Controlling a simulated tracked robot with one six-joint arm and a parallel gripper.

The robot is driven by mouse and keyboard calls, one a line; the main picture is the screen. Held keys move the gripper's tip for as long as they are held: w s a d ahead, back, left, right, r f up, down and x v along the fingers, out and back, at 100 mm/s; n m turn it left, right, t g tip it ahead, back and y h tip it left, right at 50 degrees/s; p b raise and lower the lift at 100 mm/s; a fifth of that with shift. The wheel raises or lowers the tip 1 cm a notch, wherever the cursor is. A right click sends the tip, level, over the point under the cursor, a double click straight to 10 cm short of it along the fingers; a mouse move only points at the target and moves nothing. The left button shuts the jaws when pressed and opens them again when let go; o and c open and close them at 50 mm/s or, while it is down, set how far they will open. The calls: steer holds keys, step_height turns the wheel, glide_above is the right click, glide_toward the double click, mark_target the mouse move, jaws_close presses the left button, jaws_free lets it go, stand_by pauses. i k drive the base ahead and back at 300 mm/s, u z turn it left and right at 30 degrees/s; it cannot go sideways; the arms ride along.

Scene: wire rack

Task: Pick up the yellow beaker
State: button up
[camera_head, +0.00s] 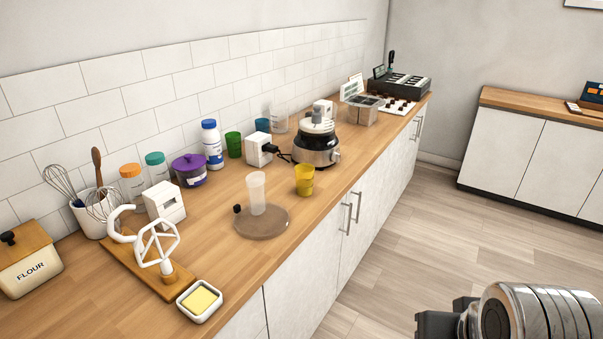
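The yellow beaker (305,181) stands upright on the wooden counter (330,205), close to its front edge. My gripper (440,322) shows only in part at the bottom right, as dark pieces ahead of my silver wrist. It is over the floor side, well apart from the yellow beaker. Its fingertips are not clearly seen, so I cannot tell whether it is open or shut.
A food processor (316,145) stands behind the yellow beaker. A green cup (233,145) and a purple pot (190,170) are further back. The floor (425,230) before the cabinets is clear.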

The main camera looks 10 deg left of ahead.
mark_target(304, 172)
steer(key=z, duration=0.05)
steer(key=i, duration=1.35)
steer(key=u, duration=2.45)
